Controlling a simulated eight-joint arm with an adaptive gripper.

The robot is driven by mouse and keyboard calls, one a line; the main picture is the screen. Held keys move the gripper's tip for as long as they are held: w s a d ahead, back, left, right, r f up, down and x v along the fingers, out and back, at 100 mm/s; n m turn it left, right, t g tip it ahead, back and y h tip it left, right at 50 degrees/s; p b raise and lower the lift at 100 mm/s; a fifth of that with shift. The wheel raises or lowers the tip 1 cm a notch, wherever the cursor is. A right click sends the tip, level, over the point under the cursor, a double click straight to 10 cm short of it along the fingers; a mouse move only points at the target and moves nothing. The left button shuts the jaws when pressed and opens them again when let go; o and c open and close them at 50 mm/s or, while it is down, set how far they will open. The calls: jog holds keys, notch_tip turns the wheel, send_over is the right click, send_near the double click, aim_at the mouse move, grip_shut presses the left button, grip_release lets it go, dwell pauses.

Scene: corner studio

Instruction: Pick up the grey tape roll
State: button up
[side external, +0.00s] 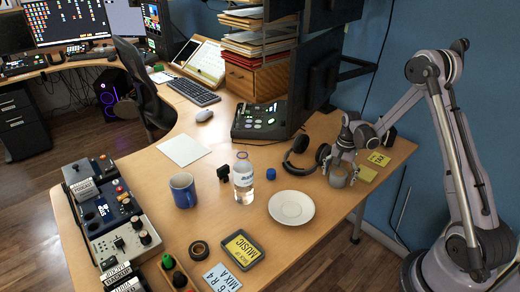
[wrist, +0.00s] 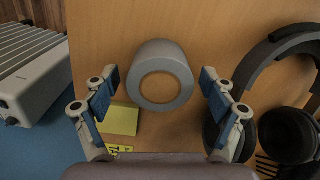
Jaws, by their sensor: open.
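The grey tape roll (wrist: 160,49) lies flat on the wooden table, its round hole facing up in the wrist view. In the side view the grey tape roll (side external: 338,180) shows partly beneath my gripper (side external: 342,166), near the table's right end. My gripper (wrist: 160,88) is open and empty in the wrist view. Its blue-padded fingers are apart, one on each side of the roll, with a gap between each finger and the roll. I cannot tell how far the fingertips are above the table.
Black headphones (side external: 299,157) lie close beside the roll; they fill the right of the wrist view (wrist: 290,128). A yellow pad (wrist: 121,118) lies close by on the other side. A white saucer (side external: 291,207), a bottle (side external: 243,180) and a blue mug (side external: 184,190) stand farther left.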

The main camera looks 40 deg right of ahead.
jog(key=c, duration=1.3)
jog(key=shift+r, duration=0.1)
